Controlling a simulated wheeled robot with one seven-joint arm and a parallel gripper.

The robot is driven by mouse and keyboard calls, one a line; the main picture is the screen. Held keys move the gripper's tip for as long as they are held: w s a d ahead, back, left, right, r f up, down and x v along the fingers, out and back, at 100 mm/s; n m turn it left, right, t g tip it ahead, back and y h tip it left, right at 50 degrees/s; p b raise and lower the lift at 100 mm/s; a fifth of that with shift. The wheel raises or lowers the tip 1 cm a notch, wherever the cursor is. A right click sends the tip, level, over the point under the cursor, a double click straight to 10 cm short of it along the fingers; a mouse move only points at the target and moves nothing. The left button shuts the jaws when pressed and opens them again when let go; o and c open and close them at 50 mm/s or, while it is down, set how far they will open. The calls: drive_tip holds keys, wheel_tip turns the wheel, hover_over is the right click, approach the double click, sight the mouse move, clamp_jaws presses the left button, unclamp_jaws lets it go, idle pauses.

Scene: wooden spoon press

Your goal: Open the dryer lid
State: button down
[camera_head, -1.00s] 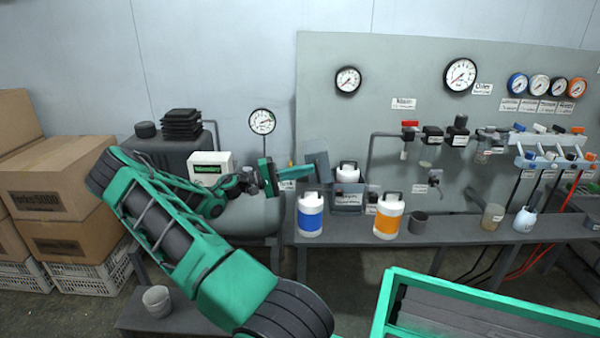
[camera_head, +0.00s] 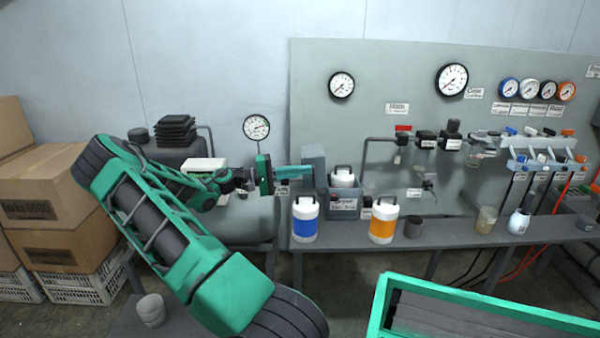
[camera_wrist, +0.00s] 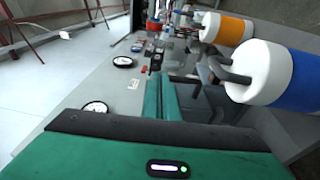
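The dryer (camera_head: 343,208) is a grey open-topped box on the bench. A white jug (camera_head: 343,180) stands inside it. Its grey lid (camera_head: 315,160) stands up on the left side of the box, close to upright. My gripper (camera_head: 308,172) reaches in from the left, its teal fingers level and their tips at the lid, seemingly touching it. In the wrist view the fingers (camera_wrist: 161,98) lie side by side with no clear gap, and nothing shows between them. The exact contact with the lid is hidden.
A blue-banded jug (camera_head: 305,218) and an orange-banded jug (camera_head: 383,220) stand in front of the dryer. A grey cup (camera_head: 413,226) is to their right. A panel with gauges (camera_head: 452,79) rises behind. A tank (camera_head: 250,215) is below my forearm.

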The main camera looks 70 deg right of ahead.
drive_tip(key=v, duration=1.3)
drive_tip(key=shift+r, duration=0.5)
drive_tip(key=shift+d, duration=0.1)
drive_tip(key=s+a+f+t+y, duration=0.4)
drive_tip(key=s+a+t+y, duration=0.2)
drive_tip(key=s+a, duration=0.15)
drive_tip(key=s+a+r+n+t+y, duration=0.2)
drive_tip(key=a+t, duration=0.2)
drive_tip(key=a, duration=0.9)
drive_tip(key=s+a+r+n+t+y, duration=0.2)
drive_tip(key=a+t, duration=0.3)
drive_tip(key=a, duration=0.9)
drive_tip(key=shift+a+r+n, duration=0.15)
drive_tip(key=shift+r+n, duration=0.2)
drive_tip(key=shift+n, duration=0.05)
drive_tip(key=c, duration=2.1)
unclamp_jaws()
drive_tip(key=shift+s+a+y, duration=0.2)
drive_tip(key=shift+a+y, duration=0.1)
drive_tip(key=shift+a, duration=0.05)
drive_tip(key=shift+s, duration=0.1)
